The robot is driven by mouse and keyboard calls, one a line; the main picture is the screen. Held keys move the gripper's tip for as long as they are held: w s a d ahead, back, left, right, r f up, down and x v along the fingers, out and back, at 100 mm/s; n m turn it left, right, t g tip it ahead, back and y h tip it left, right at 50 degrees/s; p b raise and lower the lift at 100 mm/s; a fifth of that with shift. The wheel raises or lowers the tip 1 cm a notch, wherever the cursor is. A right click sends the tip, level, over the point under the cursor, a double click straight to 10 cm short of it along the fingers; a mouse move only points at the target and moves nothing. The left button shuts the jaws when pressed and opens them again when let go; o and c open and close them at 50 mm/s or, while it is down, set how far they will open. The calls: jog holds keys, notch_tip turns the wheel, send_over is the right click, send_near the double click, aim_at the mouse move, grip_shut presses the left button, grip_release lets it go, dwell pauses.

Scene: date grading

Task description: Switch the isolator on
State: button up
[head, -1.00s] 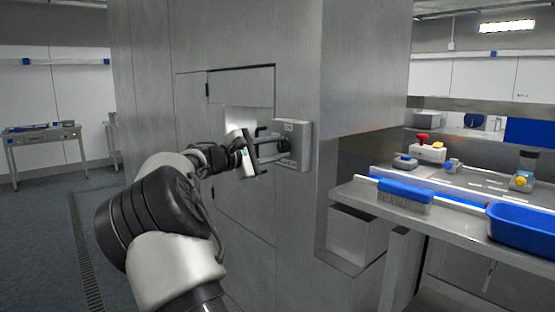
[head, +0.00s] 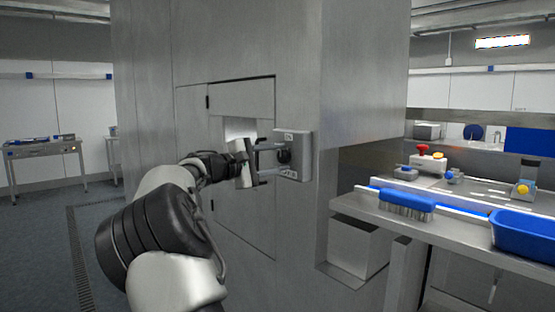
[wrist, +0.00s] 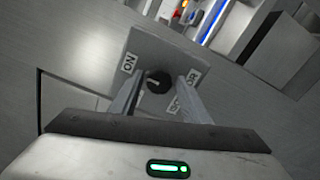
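The isolator (head: 305,157) is a grey box on the steel cabinet wall, with a round black knob (head: 284,156) on its face. An ON label is at its top and another label, partly hidden, at its bottom. In the wrist view the black knob (wrist: 157,82) carries a small white mark, and the ON label (wrist: 128,63) is to its left. My gripper (head: 271,159) is in front of the isolator. Its fingers (wrist: 159,88) are apart, one on each side of the knob, with visible gaps. Whether the tips overlap the knob in depth is unclear.
A steel counter (head: 350,206) at right holds a blue brush (head: 406,204) and a blue tub (head: 525,232). A red-topped device (head: 425,160) stands behind. A recessed cabinet panel (head: 240,98) lies behind my gripper. Floor is open at left.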

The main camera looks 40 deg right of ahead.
jog(key=shift+o, duration=0.5)
jog(key=s+a, duration=0.1)
jog(key=a, duration=1.6)
jog(key=shift+s+a, duration=0.15)
jog(key=shift+a, duration=0.05)
jog(key=s+d+f+m+y, duration=0.1)
jog(key=s+f+m+y, duration=0.1)
jog(key=s+f+y, duration=1)
jog(key=s+a+f+m+t+y, duration=0.1)
jog(key=s+a+f+t+y, duration=0.2)
jog(key=s+a, duration=0.8)
jog(key=s+a+f+m+t+y, duration=0.1)
jog(key=s+a+f+t+y, duration=0.3)
jog(key=s+a, duration=0.6)
notch_tip(320, 180, up, 15)
jog(key=g+h+p, duration=0.1)
jog(key=g+p, duration=0.1)
jog(key=p, duration=1.3)
jog(key=shift+f+g, duration=0.15)
jog(key=shift+g, duration=0.15)
jog(key=shift+w, duration=0.1)
